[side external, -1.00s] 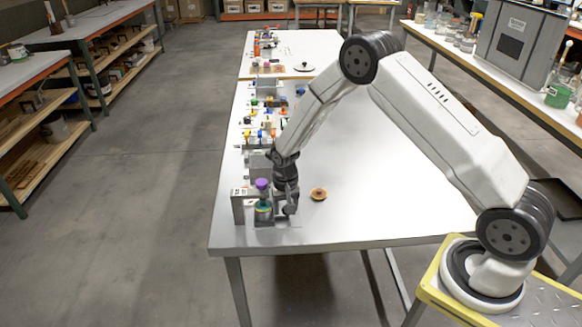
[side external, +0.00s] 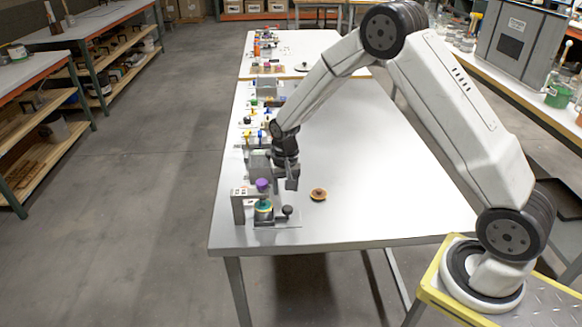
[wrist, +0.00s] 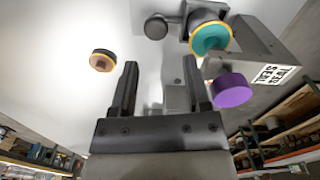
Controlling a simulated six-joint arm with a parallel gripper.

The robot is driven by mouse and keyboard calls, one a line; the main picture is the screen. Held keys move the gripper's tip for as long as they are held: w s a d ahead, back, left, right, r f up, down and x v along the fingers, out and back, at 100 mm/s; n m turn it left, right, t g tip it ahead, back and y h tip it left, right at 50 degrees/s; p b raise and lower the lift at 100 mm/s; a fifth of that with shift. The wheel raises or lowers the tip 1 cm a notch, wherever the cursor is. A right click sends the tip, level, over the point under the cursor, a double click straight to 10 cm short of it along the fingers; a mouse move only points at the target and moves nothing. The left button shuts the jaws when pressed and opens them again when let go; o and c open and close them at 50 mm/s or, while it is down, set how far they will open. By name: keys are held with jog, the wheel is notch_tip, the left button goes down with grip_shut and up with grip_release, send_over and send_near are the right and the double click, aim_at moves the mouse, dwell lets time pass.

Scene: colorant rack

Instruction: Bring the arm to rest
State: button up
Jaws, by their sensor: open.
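My gripper (side external: 291,184) hangs above the white table (side external: 350,190) near its front left part. In the wrist view its two dark fingers (wrist: 160,85) are spread apart with nothing between them. Below and in front of it, apart from the fingers, is a small grey station with a purple knob (side external: 262,185), a teal and yellow round part (side external: 263,206) and a black knob (side external: 287,211). The purple knob (wrist: 232,90), the teal part (wrist: 211,38) and the black knob (wrist: 156,27) also show in the wrist view.
A round orange-brown disc (side external: 318,195) lies on the table to the right of the station. Several small coloured items line the table's left edge behind my gripper. A grey labelled block (wrist: 262,60) stands beside the station. The table's middle and right are clear.

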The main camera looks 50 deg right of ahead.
jog(key=shift+r, duration=0.25)
jog(key=shift+s+a+r, duration=0.15)
jog(key=shift+s+r, duration=0.25)
jog(key=shift+r, duration=0.05)
jog(key=s+a+r+n+t, duration=0.1)
jog(key=s+a+r+n, duration=0.1)
jog(key=s, duration=0.7)
jog(key=s+a+r+n+t, duration=0.1)
jog(key=s+r+n, duration=0.3)
jog(key=s, duration=0.5)
notch_tip(320, 180, up, 3)
jog(key=shift+s+a+f+n+t, duration=0.15)
jog(key=shift+s+a+n+t, duration=0.15)
jog(key=shift+a+n, duration=0.1)
